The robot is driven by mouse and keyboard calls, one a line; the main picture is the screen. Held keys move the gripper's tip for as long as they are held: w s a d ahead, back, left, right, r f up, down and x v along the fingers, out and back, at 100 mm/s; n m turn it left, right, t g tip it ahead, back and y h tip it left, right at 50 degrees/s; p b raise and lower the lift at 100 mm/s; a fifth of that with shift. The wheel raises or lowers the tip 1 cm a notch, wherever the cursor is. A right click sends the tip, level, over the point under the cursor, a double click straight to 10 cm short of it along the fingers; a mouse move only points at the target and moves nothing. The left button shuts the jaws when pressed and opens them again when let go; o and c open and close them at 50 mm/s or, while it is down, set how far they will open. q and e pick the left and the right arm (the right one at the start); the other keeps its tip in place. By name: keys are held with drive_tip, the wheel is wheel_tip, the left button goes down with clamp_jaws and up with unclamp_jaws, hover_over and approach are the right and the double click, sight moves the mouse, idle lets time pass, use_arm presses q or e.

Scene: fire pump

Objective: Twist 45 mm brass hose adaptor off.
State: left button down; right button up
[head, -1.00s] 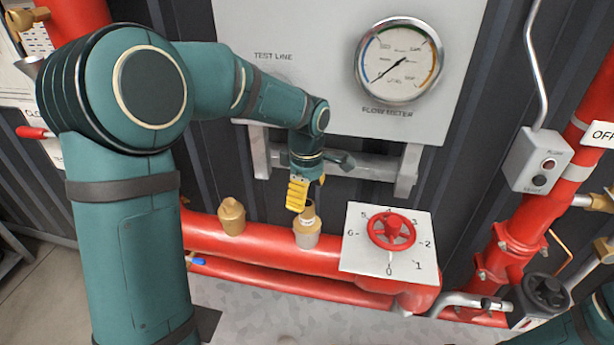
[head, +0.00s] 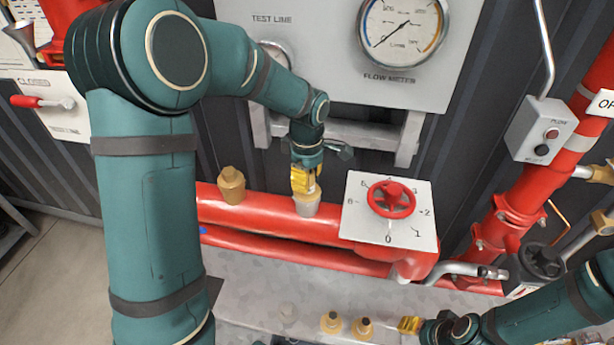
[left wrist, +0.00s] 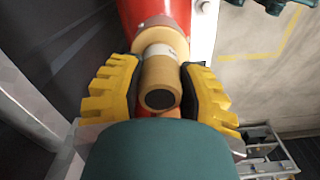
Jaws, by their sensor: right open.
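A brass adaptor (left wrist: 158,85) sits on a pale collar (head: 307,207) on top of the red pipe (head: 270,221). My left gripper (head: 304,182) is down over this adaptor and mostly hides it in the head view. In the left wrist view its yellow fingers (left wrist: 160,88) stand on both sides of the adaptor; I cannot tell whether both pads press on it. A second brass fitting (head: 231,185) stands upright on the pipe to the left. My right gripper (head: 410,325) is open at the bottom, right of two brass pieces (head: 331,322) (head: 363,328) on the grey ledge.
A white dial plate with a red handwheel (head: 391,199) is just right of the left gripper. The flow meter panel (head: 330,60) and a metal bracket (head: 350,135) are behind it. Red pipework and a dark valve wheel (head: 545,262) stand at right. The ledge (head: 265,285) has bare room.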

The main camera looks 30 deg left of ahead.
use_arm(q)
drive_tip(key=c, duration=1.3)
unclamp_jaws()
clamp_jaws()
drive_tip(key=n, duration=0.3)
drive_tip(key=shift+r, duration=0.1)
drive_tip(key=n+p, duration=0.1)
drive_tip(key=n, duration=0.2)
drive_tip(key=n+p, duration=0.2)
drive_tip(key=n, duration=0.1)
drive_tip(key=shift+s+r+n, duration=0.1)
drive_tip(key=shift+n, duration=0.2)
drive_tip(key=shift+n+p, duration=0.9)
drive_tip(key=shift+n, duration=0.2)
drive_tip(key=shift+f+n, duration=0.2)
drive_tip(key=shift+n, duration=0.2)
